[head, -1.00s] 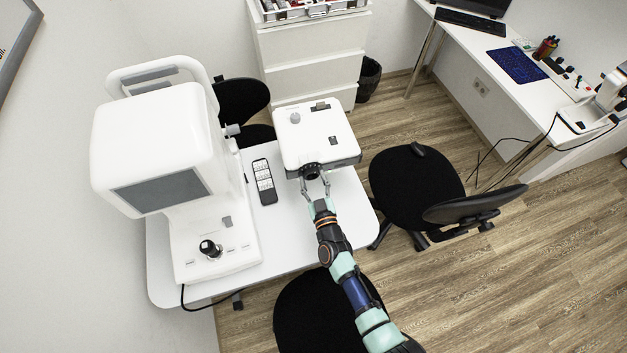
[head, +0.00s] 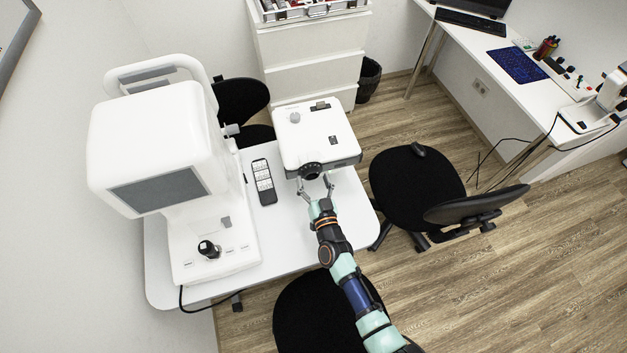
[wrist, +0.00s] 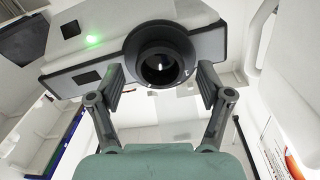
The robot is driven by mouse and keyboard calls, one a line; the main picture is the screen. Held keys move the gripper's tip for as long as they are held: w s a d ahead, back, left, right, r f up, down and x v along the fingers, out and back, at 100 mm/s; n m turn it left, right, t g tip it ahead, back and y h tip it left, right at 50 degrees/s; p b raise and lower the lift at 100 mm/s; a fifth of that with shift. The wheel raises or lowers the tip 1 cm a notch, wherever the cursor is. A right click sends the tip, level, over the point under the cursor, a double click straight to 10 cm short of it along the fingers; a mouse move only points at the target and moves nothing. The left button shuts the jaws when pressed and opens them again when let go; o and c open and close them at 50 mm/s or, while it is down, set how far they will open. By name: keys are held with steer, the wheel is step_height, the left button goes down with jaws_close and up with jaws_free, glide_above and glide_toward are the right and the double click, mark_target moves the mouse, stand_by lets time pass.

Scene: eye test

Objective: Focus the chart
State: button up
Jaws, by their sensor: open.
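A white chart projector (head: 316,137) stands on the white table (head: 290,240), its black lens facing my arm. In the wrist view the projector (wrist: 75,43) shows a grey front panel, a lit green light and the round black lens ring (wrist: 160,57). My gripper (head: 315,184) is open just in front of the lens. In the wrist view the fingers of my gripper (wrist: 160,82) stand one on each side below the lens ring, apart from each other. Whether either finger touches the ring I cannot tell. No chart shows clearly in these frames.
A large white eye-testing instrument (head: 165,150) with a grey screen stands at the table's left. A remote control (head: 264,181) lies between it and the projector. Black chairs (head: 415,185) stand right of the table and in front of it. The table's right front is bare.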

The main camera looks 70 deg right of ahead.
steer(key=v, duration=1.2)
stand_by(0.3)
